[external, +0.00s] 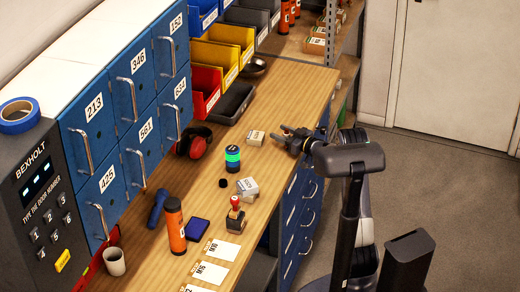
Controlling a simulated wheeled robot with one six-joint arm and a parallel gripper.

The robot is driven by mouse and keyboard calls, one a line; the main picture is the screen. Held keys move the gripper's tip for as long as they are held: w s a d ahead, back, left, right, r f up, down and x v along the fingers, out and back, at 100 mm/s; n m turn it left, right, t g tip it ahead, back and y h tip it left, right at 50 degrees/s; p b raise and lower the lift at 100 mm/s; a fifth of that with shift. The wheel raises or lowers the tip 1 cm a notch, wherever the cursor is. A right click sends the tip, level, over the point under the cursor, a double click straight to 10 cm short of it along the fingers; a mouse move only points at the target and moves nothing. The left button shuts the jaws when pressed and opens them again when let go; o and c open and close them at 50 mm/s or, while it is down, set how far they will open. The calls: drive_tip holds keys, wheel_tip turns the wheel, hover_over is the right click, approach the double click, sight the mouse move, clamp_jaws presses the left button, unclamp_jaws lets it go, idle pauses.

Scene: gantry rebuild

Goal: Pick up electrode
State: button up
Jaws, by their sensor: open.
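I cannot tell for sure which thing is the electrode; none is plainly recognizable as one. Small candidates on the wooden bench (290,95) are a pale labelled box (256,138), a green-and-dark banded cylinder (232,158), a small black round piece (223,183) and a white-and-grey box (247,187). My gripper (282,135) is open over the bench's right side, its fingers pointing left. It looks empty. The pale labelled box lies just left of the fingertips, with a small gap between them.
Blue numbered lockers (130,80) line the left. Coloured bins (228,50), red earmuffs (194,141), an orange bottle (175,226), a red-handled stamp (235,215), white cards (222,250) and a mug (115,261) surround the area. Bare wood lies behind the gripper.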

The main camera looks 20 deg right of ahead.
drive_tip(key=shift+c, duration=0.4)
clamp_jaws()
drive_tip(key=shift+r, duration=0.1)
